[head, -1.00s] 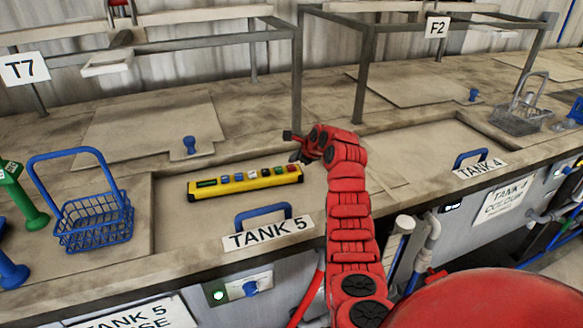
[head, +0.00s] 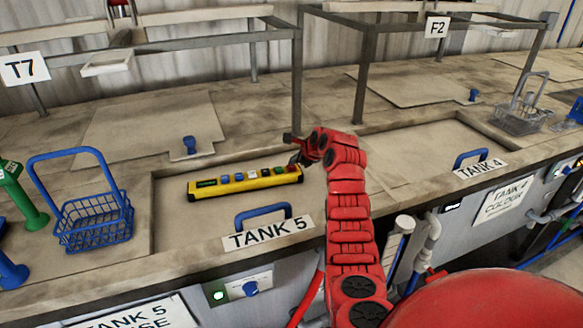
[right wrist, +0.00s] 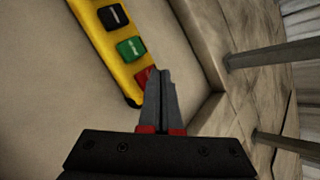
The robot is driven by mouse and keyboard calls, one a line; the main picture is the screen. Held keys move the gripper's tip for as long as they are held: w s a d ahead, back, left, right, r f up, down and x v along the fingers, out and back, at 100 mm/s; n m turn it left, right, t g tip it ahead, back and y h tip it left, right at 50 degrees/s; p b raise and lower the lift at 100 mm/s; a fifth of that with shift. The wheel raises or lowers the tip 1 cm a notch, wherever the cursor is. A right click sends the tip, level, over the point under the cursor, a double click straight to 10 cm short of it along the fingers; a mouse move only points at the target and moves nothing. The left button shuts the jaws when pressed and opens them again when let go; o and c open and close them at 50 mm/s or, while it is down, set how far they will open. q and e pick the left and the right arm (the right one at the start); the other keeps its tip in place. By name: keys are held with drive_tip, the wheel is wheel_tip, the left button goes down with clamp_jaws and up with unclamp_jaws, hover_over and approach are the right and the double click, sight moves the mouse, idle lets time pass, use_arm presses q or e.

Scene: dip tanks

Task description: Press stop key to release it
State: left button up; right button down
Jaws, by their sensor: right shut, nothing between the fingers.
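A yellow key bar (head: 245,184) lies on the tank 5 lid, with a row of coloured keys and a small display at its left end. The red key (head: 291,168) is at its right end; I take it to be the stop key. In the right wrist view the red key (right wrist: 144,78) is partly hidden by my fingers. My right gripper (head: 299,158) is shut and empty, its tips at or just over the red key. The fingers (right wrist: 162,90) point along the bar's end; I cannot tell whether they touch the key. My left gripper is out of view.
A blue handle (head: 263,212) and the TANK 5 label (head: 268,233) are in front of the bar. A blue wire basket (head: 95,222) stands to the left. A metal frame post (head: 297,85) rises behind my gripper.

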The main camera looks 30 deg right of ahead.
sight(294, 168)
drive_tip(key=shift+f, duration=0.5)
idle(0.4)
drive_tip(key=shift+r, duration=0.9)
drive_tip(key=shift+r+p, duration=0.65)
drive_tip(key=shift+r, duration=1.9)
